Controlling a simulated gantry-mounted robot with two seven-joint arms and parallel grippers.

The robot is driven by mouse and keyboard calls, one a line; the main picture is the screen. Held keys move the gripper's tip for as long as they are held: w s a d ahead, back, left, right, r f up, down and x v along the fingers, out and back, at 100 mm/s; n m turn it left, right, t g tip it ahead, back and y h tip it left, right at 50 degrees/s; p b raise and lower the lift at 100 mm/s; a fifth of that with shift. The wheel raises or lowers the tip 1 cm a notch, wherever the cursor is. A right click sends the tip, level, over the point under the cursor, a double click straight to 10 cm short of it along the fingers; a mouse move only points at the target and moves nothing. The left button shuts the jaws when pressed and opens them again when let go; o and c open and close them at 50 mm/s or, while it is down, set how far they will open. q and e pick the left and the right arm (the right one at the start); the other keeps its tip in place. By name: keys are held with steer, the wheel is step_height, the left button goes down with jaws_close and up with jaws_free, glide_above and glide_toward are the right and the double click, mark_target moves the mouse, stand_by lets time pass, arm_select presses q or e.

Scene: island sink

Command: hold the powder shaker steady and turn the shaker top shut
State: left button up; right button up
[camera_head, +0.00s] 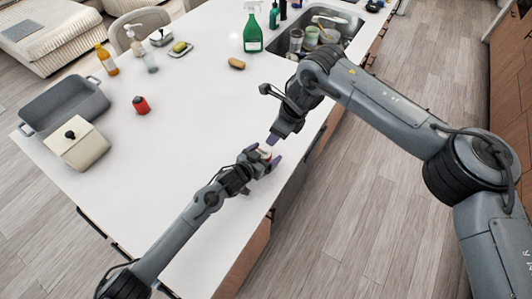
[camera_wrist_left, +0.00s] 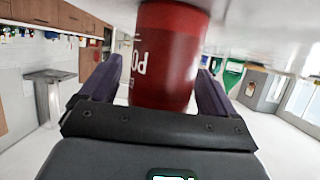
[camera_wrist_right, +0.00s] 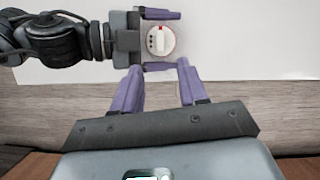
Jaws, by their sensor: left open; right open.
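The powder shaker, a red cylinder with white lettering, fills the upper middle of the left wrist view (camera_wrist_left: 168,55). Its round white top with a red rim and dark holes shows from above in the right wrist view (camera_wrist_right: 160,41). My left gripper (camera_head: 265,155) is open, with its purple fingers on either side of the shaker near the counter's edge; contact cannot be told. My right gripper (camera_wrist_right: 160,64) is open and empty, its fingers pointing toward the shaker. In the head view it hangs close by the left gripper, and the shaker is mostly hidden there.
A red object (camera_head: 141,105), a cream canister (camera_head: 77,144) and a grey tub (camera_head: 63,104) stand at the left. A sponge (camera_head: 236,63), a green spray bottle (camera_head: 253,33) and the sink (camera_head: 345,27) are farther back. The middle counter is clear.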

arm_select(q)
steer(key=shift+w+d+f, duration=0.15)
steer(key=shift+w+d, duration=0.1)
steer(key=shift+w, duration=0.05)
steer(key=shift+c, duration=0.3)
